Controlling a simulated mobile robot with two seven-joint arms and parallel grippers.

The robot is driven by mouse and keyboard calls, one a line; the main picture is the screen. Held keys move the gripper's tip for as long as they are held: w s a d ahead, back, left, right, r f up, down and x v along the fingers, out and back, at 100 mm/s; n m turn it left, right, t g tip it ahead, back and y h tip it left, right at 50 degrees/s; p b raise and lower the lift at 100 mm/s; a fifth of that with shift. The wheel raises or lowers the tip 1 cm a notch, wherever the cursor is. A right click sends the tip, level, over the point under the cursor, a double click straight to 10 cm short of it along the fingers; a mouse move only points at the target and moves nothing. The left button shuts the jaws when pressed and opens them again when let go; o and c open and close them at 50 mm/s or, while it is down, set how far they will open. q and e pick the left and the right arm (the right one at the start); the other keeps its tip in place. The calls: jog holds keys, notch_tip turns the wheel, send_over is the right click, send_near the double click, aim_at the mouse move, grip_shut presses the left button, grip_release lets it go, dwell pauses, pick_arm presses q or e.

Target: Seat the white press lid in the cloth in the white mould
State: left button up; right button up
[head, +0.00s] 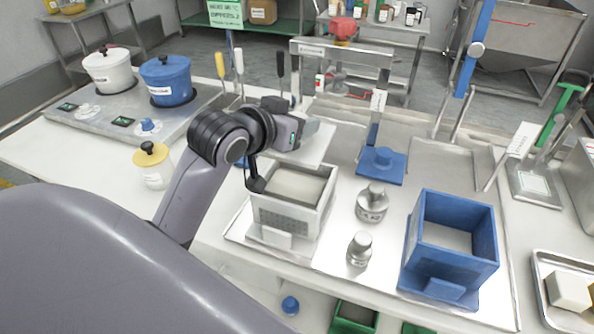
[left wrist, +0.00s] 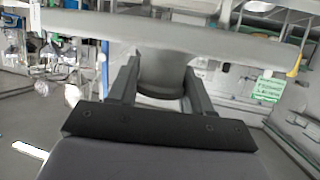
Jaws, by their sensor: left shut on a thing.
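The white mould (head: 279,219) is an open square box on the metal tray, with pale cloth (head: 297,186) visible inside. The white press lid (head: 316,149) is a flat plate held just above and behind the mould's far rim, apart from the cloth. My left gripper (head: 301,131) is shut on the lid's grip. In the left wrist view, the fingers (left wrist: 162,88) close on the pale grip, and the lid (left wrist: 230,49) spans the top as a wide pale band. My right gripper is not in view.
A blue mould (head: 455,262) stands to the right, with a blue lid (head: 382,166) behind. Two metal weights (head: 372,205) (head: 359,250) stand between the moulds. A metal press frame (head: 345,53) rises behind. A yellow-lidded jar (head: 152,168) and pots (head: 166,82) are at left.

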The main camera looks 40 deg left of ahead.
pick_arm(q)
notch_tip(320, 180, down, 12)
jog(key=shift+r+b, duration=0.15)
jog(key=shift+b, duration=0.6)
jog(key=o, duration=1.1)
jog(key=shift+o, duration=0.2)
jog(key=p+v, duration=0.3)
jog(key=v, duration=0.9)
